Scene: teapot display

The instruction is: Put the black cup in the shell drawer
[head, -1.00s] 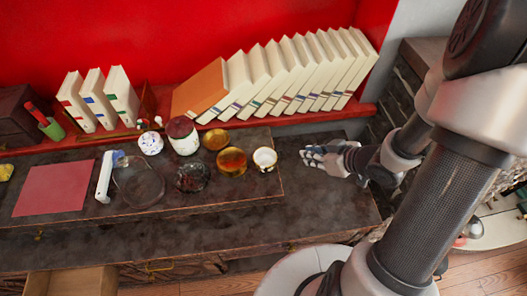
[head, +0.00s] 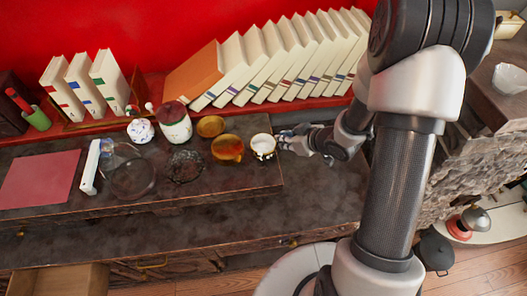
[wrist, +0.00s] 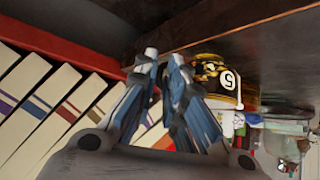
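A small cup with a pale inside and dark marks outside (head: 263,147) stands at the right end of the raised dark shelf. In the wrist view a black-and-gold cup with a round "5" label (wrist: 229,80) lies just right of the fingers; it seems the same cup. My gripper (head: 287,141) is right of the cup, low over the table, fingertips close to it. In the wrist view my gripper (wrist: 164,55) has its fingertips slightly apart with nothing between them. An open drawer (head: 62,280) shows at lower left; I cannot tell if it is the shell drawer.
An amber pot (head: 227,149), a dark glass dish (head: 185,166) and a lidded jar (head: 175,124) stand left of the cup. Leaning books (head: 270,70) line the red wall behind. The lower tabletop (head: 220,222) in front is clear.

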